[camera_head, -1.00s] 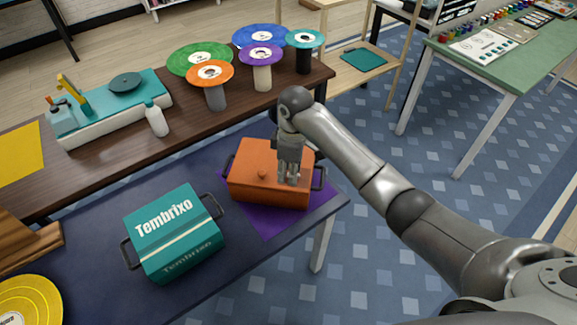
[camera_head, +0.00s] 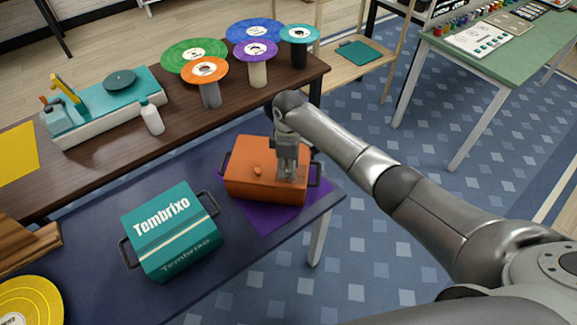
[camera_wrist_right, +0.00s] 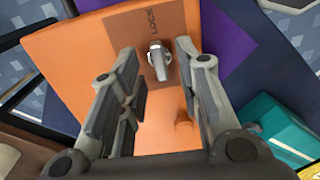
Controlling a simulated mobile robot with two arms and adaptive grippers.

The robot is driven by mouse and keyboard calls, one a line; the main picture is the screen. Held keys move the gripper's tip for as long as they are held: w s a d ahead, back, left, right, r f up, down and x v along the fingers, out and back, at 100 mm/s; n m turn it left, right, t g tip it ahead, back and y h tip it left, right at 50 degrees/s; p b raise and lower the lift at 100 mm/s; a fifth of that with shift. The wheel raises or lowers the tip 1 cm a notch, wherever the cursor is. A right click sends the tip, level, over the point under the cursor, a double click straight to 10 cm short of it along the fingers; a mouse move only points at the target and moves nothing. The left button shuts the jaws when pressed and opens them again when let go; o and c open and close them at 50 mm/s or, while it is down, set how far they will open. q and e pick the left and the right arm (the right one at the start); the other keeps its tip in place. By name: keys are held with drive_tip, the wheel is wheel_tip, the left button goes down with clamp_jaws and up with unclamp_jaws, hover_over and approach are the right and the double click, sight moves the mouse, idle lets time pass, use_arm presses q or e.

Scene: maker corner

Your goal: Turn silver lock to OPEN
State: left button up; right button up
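An orange box (camera_head: 240,185) with dark side handles sits on a purple mat on the dark blue table. In the right wrist view its orange lid (camera_wrist_right: 80,60) carries a brown patch marked LOCK. The silver lock (camera_wrist_right: 158,62) is a small lever standing on that patch. My right gripper (camera_head: 287,176) points down over the right part of the lid. In the right wrist view the right gripper (camera_wrist_right: 158,50) is open, with one finger on each side of the lock. Contact cannot be told. In the head view the gripper hides the lock. My left gripper is out of view.
An orange knob (camera_head: 258,171) stands on the lid left of the gripper. A teal Tembrixo box (camera_head: 170,232) stands left of the orange box. Mushroom-like stands (camera_head: 205,70) with coloured discs and a white bottle (camera_head: 152,118) are on the brown table behind.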

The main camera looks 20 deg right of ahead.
drive_tip(key=shift+f, duration=0.45)
drive_tip(key=shift+c, duration=0.3)
clamp_jaws()
